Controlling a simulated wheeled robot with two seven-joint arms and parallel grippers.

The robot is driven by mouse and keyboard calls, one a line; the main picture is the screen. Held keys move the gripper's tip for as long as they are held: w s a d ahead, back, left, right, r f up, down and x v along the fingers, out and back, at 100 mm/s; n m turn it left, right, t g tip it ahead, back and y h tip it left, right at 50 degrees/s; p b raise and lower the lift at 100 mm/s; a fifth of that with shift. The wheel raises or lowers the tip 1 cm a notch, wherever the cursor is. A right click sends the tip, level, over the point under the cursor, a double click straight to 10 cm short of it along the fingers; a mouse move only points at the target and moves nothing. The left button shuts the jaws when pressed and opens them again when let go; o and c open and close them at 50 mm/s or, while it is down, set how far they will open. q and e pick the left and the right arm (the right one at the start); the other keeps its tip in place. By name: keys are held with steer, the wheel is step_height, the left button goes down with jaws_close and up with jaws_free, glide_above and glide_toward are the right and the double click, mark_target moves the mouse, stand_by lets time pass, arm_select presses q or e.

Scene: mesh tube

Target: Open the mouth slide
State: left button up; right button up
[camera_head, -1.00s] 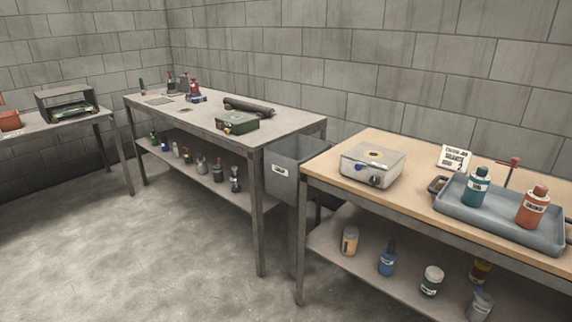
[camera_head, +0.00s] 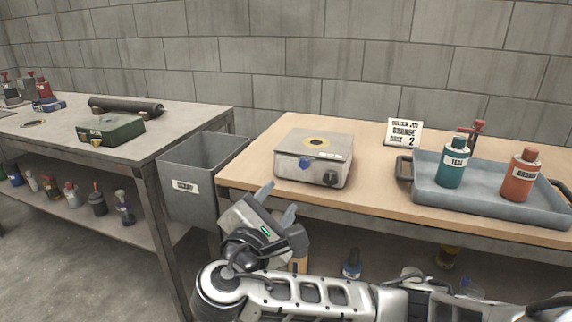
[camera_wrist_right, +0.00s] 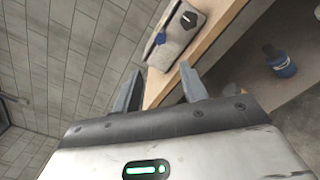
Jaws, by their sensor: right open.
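A light grey metal box (camera_head: 298,150) sits on the wooden bench near its left end. I cannot tell which part is the mouth slide. My right gripper (camera_head: 277,201) is open and empty, in front of the bench and below and left of the box. The right wrist view shows the box (camera_wrist_right: 176,34) beyond the open fingers (camera_wrist_right: 159,84). My left gripper is out of view.
A grey tray (camera_head: 490,207) with a teal bottle (camera_head: 453,163) and an orange bottle (camera_head: 521,175) stands right of the box, before a sign (camera_head: 404,133). A grey scrap bin (camera_head: 190,175) hangs between the benches. A green case (camera_head: 111,130) is on the left bench.

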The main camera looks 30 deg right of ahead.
glide_toward(303, 165)
steer(key=d, duration=0.1)
steer(key=b+x, duration=0.2)
steer(key=x, duration=0.6)
steer(key=shift+w, duration=0.3)
steer(key=shift+w+d, duration=0.5)
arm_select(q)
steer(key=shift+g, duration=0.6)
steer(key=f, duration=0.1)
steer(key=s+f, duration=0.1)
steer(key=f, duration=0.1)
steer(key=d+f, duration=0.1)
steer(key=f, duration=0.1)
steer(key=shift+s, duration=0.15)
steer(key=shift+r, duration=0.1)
arm_select(e)
steer(key=shift+c, duration=0.3)
